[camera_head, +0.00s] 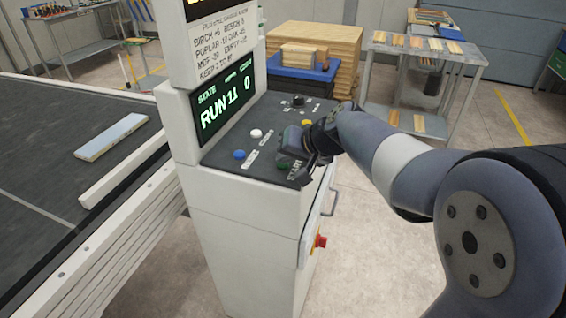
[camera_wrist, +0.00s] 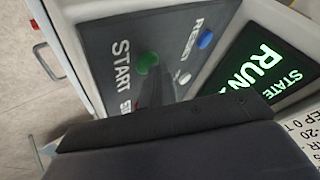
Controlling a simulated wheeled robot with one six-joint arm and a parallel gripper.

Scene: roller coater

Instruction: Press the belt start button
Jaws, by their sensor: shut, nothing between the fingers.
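The green belt start button (camera_head: 283,164) is at the near edge of the sloped dark console panel, beside its START label. In the wrist view, the green button (camera_wrist: 148,61) shows next to the word START. My gripper (camera_head: 303,172) is over this near corner of the panel. In the wrist view, my shut, empty gripper (camera_wrist: 154,84) points at the green button, its tip appearing right at the button's lower edge. Whether it touches or hovers just above I cannot tell. The display (camera_head: 222,108) reads STATE RUN.
A blue button (camera_head: 239,155) and a white button (camera_head: 256,133) are close by on the panel. A yellow button (camera_head: 307,122) and black knob (camera_head: 298,101) are farther back. A red stop knob (camera_head: 320,241) is on the cabinet side. A conveyor (camera_head: 40,150) carries a board (camera_head: 112,137).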

